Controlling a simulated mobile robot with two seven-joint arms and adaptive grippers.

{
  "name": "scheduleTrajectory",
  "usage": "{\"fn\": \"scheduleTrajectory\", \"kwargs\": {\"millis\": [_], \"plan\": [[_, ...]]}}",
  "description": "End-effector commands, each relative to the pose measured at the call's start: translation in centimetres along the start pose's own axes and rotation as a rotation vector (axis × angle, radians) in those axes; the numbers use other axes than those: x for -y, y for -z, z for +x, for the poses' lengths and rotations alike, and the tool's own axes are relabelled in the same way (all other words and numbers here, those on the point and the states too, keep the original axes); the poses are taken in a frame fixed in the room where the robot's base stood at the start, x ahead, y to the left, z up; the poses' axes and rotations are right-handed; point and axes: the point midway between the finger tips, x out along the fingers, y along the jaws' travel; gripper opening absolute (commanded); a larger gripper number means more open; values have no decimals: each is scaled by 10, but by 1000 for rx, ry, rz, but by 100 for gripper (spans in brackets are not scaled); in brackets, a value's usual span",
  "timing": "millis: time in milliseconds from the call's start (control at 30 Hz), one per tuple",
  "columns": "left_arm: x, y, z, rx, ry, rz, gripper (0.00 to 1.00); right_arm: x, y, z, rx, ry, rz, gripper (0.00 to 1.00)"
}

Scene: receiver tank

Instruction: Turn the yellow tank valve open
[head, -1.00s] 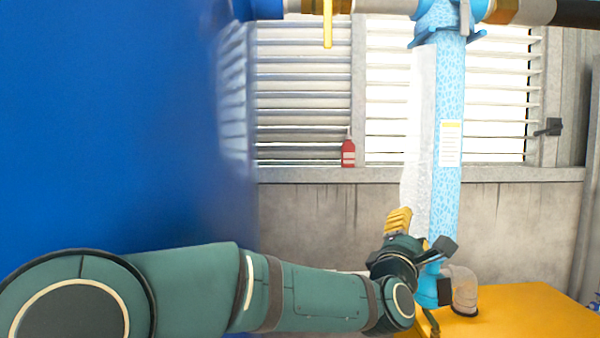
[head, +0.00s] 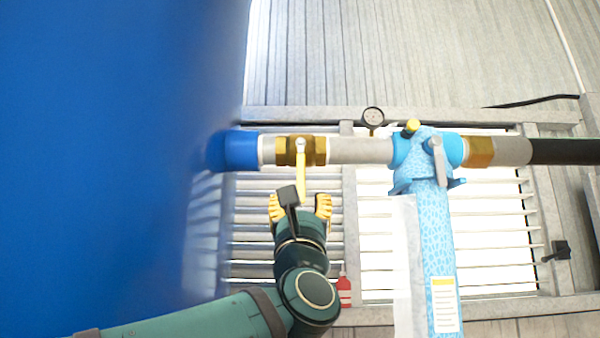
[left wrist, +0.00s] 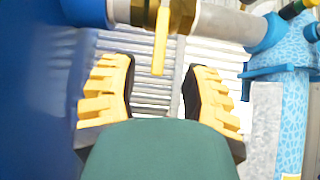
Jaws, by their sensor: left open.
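The yellow tank valve handle (head: 301,178) hangs straight down from a brass valve body (head: 286,151) on the pipe beside the blue tank (head: 110,140). My left gripper (head: 299,204) is just below the valve, pointing up, with its yellow fingers spread on either side of the handle's lower end. In the left wrist view the handle (left wrist: 161,42) hangs ahead, between the open fingers (left wrist: 158,88) and apart from both. The lower tip of the handle is partly hidden by my wrist camera in the head view. My right gripper is not in view.
A grey pipe (head: 362,150) runs right from the valve, with a pressure gauge (head: 372,118) above it. A light-blue patterned column (head: 437,235) with a grey lever (head: 437,160) stands to the right. A red bottle (head: 344,292) sits on the window ledge. Louvres are behind.

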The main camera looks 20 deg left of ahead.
Motion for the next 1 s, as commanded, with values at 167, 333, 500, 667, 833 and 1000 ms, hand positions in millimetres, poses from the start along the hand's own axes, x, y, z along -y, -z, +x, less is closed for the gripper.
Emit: {"fn": "scheduleTrajectory", "kwargs": {"millis": [167,333,500,667,833,1000], "plan": [[0,-2,39,-1,-1,3,47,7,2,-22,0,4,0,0],[0,-2,66,0,0,4,47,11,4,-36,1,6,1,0],[0,0,80,-1,0,3,47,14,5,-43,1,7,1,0],[0,1,83,-1,0,3,47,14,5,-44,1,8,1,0],[0,1,83,-1,1,3,47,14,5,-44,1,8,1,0],[0,1,83,-1,1,3,8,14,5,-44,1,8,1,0]]}}
